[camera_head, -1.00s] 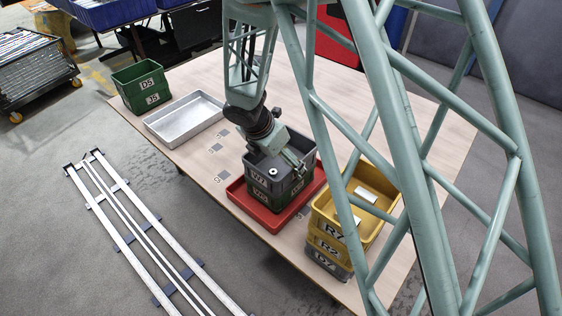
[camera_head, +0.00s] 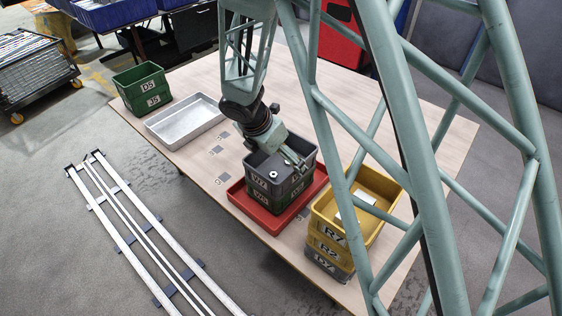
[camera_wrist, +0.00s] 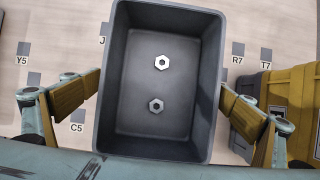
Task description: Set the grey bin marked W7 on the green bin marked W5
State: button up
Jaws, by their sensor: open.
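My gripper (camera_head: 288,157) is at the grey bin's top in the head view. In the wrist view my gripper (camera_wrist: 160,92) is open, one finger on each side of the bin. Contact with the walls cannot be told. The green bin is hidden in the wrist view.
A yellow bin marked R7 (camera_head: 327,232) tops a stack just right of the red tray. An empty metal tray (camera_head: 165,137) and a green stack (camera_head: 152,100) stand toward the left. Flat labelled squares, including C5 (camera_wrist: 77,118), mark the table. The back right table is clear.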

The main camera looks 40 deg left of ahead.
jog(key=p+v, duration=0.2)
jog(key=v, duration=0.8)
dwell(0.9)
